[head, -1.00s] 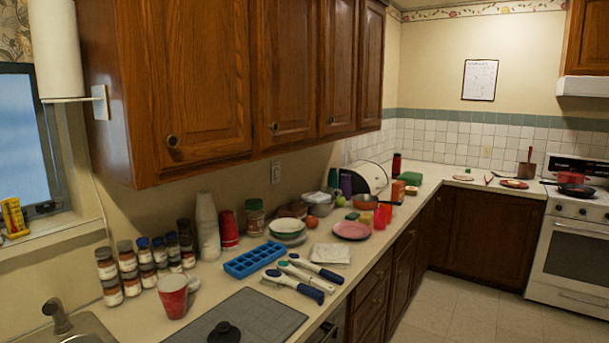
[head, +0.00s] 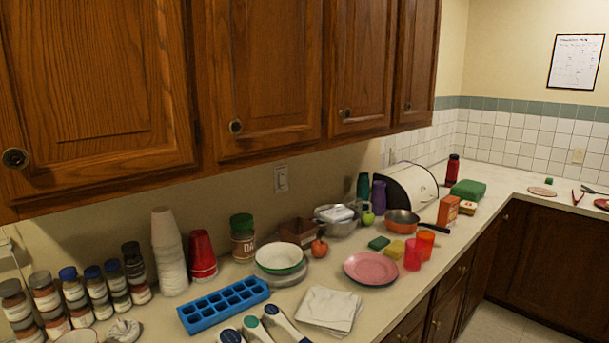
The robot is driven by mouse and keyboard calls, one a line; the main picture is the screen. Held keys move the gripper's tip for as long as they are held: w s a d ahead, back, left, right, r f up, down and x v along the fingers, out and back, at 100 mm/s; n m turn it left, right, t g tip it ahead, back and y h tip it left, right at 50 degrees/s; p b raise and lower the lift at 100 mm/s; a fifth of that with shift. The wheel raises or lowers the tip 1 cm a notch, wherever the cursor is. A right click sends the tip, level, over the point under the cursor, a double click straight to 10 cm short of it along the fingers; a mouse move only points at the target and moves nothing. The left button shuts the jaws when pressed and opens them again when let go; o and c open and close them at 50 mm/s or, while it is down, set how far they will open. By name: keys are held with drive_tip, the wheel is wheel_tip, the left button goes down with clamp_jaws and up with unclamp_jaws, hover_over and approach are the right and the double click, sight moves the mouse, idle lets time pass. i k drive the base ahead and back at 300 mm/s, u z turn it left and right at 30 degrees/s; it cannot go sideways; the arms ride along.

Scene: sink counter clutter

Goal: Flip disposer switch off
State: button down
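A light wall switch plate (head: 280,179) is on the beige wall below the upper cabinets, above the back of the counter. It is the likely disposer switch, but I see no label. It is too small to tell which way its toggle points. Nothing stands directly in front of the plate. My gripper is not in view.
The upper cabinets (head: 265,80) overhang the counter. Below the plate stand an oats jar (head: 243,238), a brown box (head: 297,231), a metal bowl (head: 335,224) and a green-rimmed bowl (head: 280,257). Spice jars (head: 45,298), stacked cups (head: 168,250) and a blue ice tray (head: 224,305) crowd the left.

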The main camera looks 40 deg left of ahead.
sight(282, 177)
drive_tip(key=z, duration=0.05)
drive_tip(key=i, duration=0.3)
drive_tip(key=u, duration=1.45)
drive_tip(key=k, duration=0.4)
drive_tip(key=z, duration=1)
drive_tip(key=k, duration=1)
drive_tip(key=z, duration=0.7)
drive_tip(key=i, duration=0.85)
drive_tip(key=u, duration=0.4)
drive_tip(key=i, duration=1.9)
drive_tip(key=u, duration=1.6)
drive_tip(key=i, duration=1.25)
drive_tip(key=u, duration=1)
